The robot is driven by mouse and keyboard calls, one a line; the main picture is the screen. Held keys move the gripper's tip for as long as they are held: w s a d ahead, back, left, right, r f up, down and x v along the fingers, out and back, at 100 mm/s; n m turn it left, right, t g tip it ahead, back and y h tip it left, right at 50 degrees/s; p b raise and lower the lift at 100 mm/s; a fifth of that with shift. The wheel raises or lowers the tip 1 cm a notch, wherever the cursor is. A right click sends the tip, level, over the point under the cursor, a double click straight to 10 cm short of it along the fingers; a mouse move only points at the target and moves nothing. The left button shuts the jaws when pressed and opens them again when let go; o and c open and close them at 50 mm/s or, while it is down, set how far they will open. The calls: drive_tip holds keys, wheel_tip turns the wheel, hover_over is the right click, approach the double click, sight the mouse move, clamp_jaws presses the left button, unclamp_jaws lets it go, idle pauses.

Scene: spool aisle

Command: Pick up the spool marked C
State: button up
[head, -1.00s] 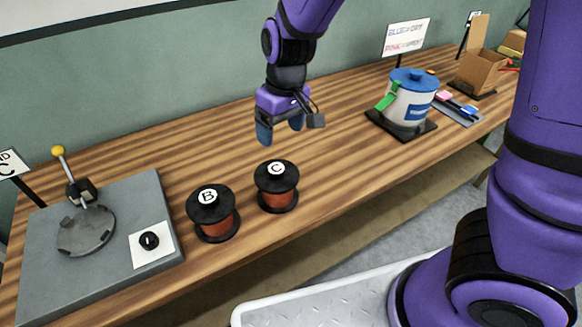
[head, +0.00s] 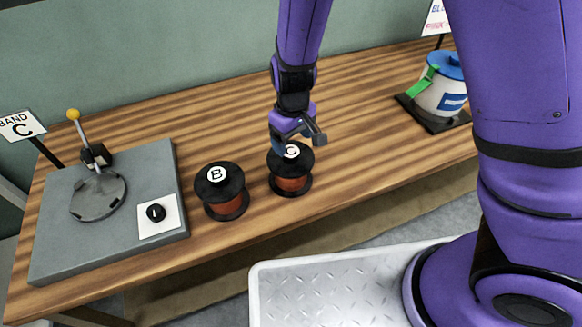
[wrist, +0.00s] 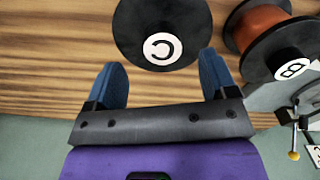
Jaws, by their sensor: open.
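The spool marked C (head: 291,177) stands upright on the wooden table, with black flanges and copper-coloured winding. Its top flange and label also show in the wrist view (wrist: 163,22), upside down. My gripper (head: 290,147) is just behind and above spool C in the head view, its fingers partly hidden. In the wrist view my gripper (wrist: 165,78) is open, with one blue finger on each side below the flange of spool C. Nothing is between the fingers. I cannot tell whether they touch the spool.
The spool marked B (head: 222,195) stands close to the left of spool C and shows in the wrist view (wrist: 268,35). A grey plate (head: 75,235) with a yellow-knobbed lever (head: 84,135) lies at the left. A white pot (head: 440,95) stands at the right.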

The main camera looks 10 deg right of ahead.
sight(290, 151)
drive_tip(key=f, duration=0.4)
drive_tip(key=shift+w+a+f, duration=0.1)
drive_tip(key=shift+a+f, duration=0.15)
drive_tip(key=shift+f, duration=0.15)
clamp_jaws()
